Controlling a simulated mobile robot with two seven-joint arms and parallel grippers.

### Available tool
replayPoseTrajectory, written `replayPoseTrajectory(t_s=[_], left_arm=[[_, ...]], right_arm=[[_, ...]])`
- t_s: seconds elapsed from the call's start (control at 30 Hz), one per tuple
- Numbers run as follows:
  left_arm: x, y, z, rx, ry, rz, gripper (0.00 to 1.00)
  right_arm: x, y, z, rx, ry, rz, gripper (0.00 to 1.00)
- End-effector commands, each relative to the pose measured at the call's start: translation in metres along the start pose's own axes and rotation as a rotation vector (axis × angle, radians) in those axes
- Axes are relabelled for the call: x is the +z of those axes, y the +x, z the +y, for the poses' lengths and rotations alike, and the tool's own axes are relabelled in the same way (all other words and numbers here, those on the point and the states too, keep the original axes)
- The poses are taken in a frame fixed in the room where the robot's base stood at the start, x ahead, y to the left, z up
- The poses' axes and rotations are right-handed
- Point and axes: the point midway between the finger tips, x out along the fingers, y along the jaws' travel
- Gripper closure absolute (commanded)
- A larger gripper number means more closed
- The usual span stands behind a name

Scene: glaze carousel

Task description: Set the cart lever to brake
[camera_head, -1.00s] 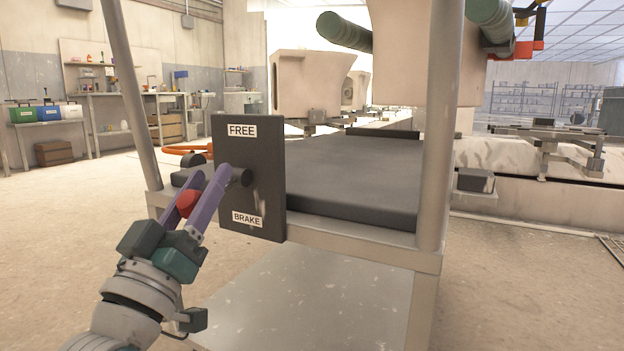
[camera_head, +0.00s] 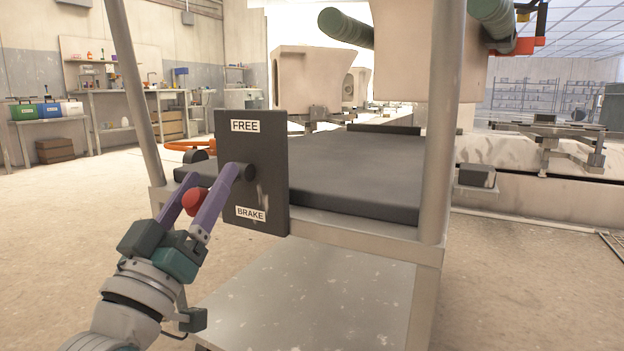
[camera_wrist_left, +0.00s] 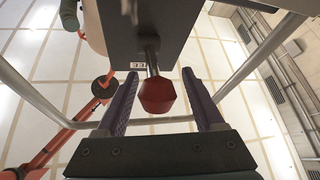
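The cart lever has a red knob (camera_head: 193,201) in front of a dark upright plate (camera_head: 268,185) on the cart. The plate is labelled FREE (camera_head: 245,126) at the top and BRAKE (camera_head: 251,214) at the bottom. In the head view the knob appears at a height between the labels; a finger hides most of the lever's rod. My left gripper (camera_head: 207,184) is open with its purple fingers either side of the knob. In the left wrist view the red knob (camera_wrist_left: 157,95) sits between the open fingers (camera_wrist_left: 160,103), with a gap on each side.
The cart's metal posts (camera_head: 441,140) and dark top (camera_head: 352,178) stand beside and behind the plate. A work table with coloured boxes (camera_head: 48,112) is far left. A conveyor-like track (camera_head: 540,165) runs at the right. The floor left of the cart is clear.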

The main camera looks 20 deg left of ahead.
Motion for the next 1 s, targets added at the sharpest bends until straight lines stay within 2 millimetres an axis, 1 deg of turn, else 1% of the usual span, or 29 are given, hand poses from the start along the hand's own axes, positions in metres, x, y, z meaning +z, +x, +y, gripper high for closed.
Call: replayPoseTrajectory(t_s=[0.27, 0.37, 0.47, 0.7, 0.8, 0.9, 1.0], left_arm=[[-0.002, 0.001, 0.001, 0.003, 0.0, 0.007, 0.24], [-0.003, -0.004, 0.001, 0.002, 0.0, 0.005, 0.24], [-0.003, -0.018, 0.001, 0.001, 0.0, 0.002, 0.24], [-0.002, -0.068, 0.001, 0.001, -0.001, 0.0, 0.24], [-0.001, -0.084, 0.001, 0.001, 0.0, 0.001, 0.24], [-0.001, -0.094, 0.001, 0.001, 0.0, 0.003, 0.24], [-0.001, -0.098, 0.001, 0.002, -0.001, 0.004, 0.24]], right_arm=[[0.0, -0.001, 0.0, 0.0, 0.0, 0.0, 0.5], [-0.001, -0.003, 0.0, 0.0, 0.0, 0.0, 0.5], [-0.003, -0.009, 0.0, 0.0, 0.0, 0.0, 0.5], [-0.006, -0.018, 0.001, 0.0, 0.0, 0.0, 0.5], [-0.006, -0.02, 0.001, 0.0, 0.0, 0.0, 0.5], [-0.006, -0.02, 0.001, 0.0, 0.0, 0.0, 0.5], [-0.006, -0.02, 0.001, 0.0, 0.0, 0.0, 0.5]])
